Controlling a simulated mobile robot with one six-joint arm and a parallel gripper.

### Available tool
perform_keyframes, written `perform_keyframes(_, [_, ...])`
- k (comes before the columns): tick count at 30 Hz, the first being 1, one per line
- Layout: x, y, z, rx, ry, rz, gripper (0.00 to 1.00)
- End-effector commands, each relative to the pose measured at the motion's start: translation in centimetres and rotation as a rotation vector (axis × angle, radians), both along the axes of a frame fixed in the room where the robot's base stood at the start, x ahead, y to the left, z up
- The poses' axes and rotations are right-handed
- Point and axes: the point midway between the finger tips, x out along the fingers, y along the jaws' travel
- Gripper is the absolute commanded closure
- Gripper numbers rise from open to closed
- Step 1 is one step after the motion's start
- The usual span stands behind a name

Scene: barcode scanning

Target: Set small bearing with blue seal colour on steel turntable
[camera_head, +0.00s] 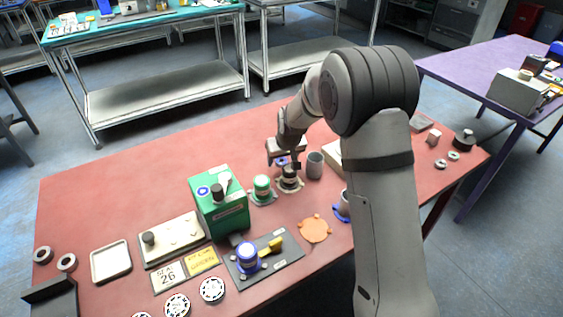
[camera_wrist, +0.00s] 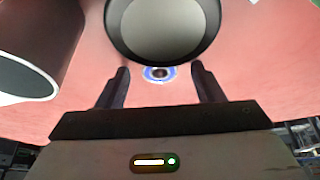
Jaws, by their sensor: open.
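A small bearing with a blue seal ring (camera_wrist: 160,73) lies flat on the red table. In the wrist view it sits between and slightly beyond my fingertips. In the head view a bit of blue (camera_head: 281,161) shows under my gripper (camera_head: 284,163). My gripper (camera_wrist: 160,84) is open, pointing down, with nothing held; its height above the bearing is hard to tell. A round grey-topped stand with a dark rim, apparently the steel turntable (camera_wrist: 162,28), is close beside the bearing. In the head view it (camera_head: 290,179) stands just in front of my gripper.
A grey cup (camera_head: 314,165) stands close to the right of my gripper; it fills the left of the wrist view (camera_wrist: 30,60). A green-topped stand (camera_head: 262,186) and green box (camera_head: 218,205) are to the left. More small rings (camera_head: 440,164) lie at the far right.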

Motion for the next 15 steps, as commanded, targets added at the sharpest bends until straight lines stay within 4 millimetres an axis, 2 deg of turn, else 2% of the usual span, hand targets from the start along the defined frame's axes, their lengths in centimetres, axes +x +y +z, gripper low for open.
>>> perform_keyframes(7, [0.09,0.01,-0.21,0.0,0.0,0.0,0.39])
perform_keyframes(15, [0.09,-0.05,-0.2,0.0,0.0,-0.001,0.6])
